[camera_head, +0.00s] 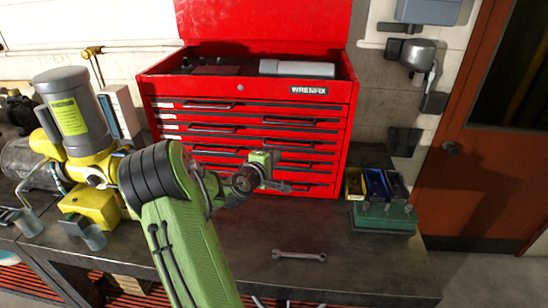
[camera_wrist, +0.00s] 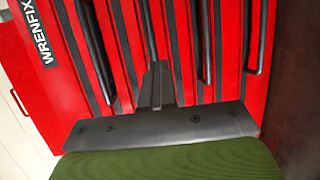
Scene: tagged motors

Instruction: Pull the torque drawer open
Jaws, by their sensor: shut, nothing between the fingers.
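A red tool chest (camera_head: 250,130) marked WRENFIX stands at the back of the bench, its lid up. Its front has several shallow drawers with dark bar handles, and all drawer fronts look flush. I cannot read which drawer is the torque one. My gripper (camera_head: 284,187) is in front of the lower right drawers, covering part of them. In the wrist view the red chest (camera_wrist: 130,20) appears turned on its side. My fingers (camera_wrist: 157,78) are shut and empty there, pointing at the drawer fronts close to a handle (camera_wrist: 149,30). I cannot tell whether they touch.
A wrench (camera_head: 299,255) lies on the bench (camera_head: 345,270) in front of the chest. Small coloured bins (camera_head: 375,184) and a green block (camera_head: 384,217) sit to the right. A yellow and grey motor (camera_head: 75,115) stands at the left. The bench's front right is clear.

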